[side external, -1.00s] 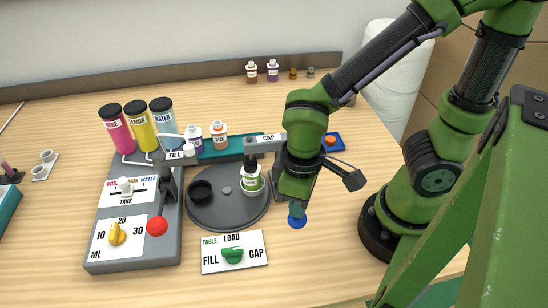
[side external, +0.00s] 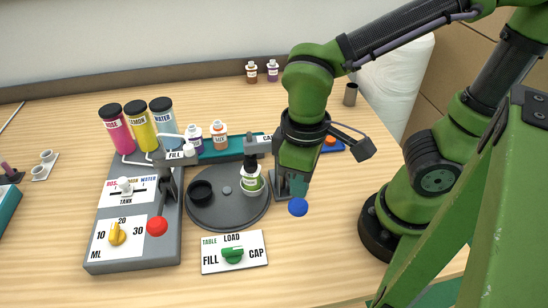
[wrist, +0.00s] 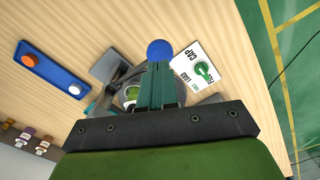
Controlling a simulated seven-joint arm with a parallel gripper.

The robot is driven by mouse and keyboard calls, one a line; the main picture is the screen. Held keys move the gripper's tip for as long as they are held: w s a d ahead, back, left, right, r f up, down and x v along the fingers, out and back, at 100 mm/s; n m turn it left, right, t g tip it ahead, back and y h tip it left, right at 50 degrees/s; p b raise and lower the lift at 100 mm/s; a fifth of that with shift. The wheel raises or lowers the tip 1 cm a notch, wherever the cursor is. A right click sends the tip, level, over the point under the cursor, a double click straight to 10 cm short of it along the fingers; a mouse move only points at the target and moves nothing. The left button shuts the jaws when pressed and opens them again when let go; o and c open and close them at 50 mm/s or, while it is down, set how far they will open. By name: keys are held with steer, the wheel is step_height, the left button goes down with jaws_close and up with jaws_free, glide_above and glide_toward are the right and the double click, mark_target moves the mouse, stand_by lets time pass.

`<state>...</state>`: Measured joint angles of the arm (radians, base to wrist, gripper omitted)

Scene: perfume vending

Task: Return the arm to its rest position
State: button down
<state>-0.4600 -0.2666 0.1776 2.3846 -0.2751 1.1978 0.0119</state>
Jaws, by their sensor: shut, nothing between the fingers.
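My green arm reaches in from the right. A capped bottle (side external: 251,176) with a white and green label stands upright in a cup on the turntable, apart from my gripper. The green knob (side external: 232,253) sits on the table/load plate below the turntable, pointing toward its sides.
The dispensing unit (side external: 130,225) with three coloured tanks stands at left. A blue tray (side external: 335,148) with an orange button lies behind my gripper; it also shows in the wrist view (wrist: 50,70). Small bottles (side external: 262,71) stand by the back wall. The wood at front right is clear.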

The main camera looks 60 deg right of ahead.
steer(key=shift+r, duration=0.95)
steer(key=shift+w+a, duration=0.15)
steer(key=shift+w, duration=0.1)
steer(key=w+d+r+m+t+y, duration=0.2)
steer(key=w+d+r+m+t, duration=0.3)
steer(key=d, duration=0.6)
step_height(320, 180, up, 2)
steer(key=shift+w+r+m+t, duration=0.1)
steer(key=shift+w+m+t, duration=0.1)
steer(key=shift+m+t, duration=0.85)
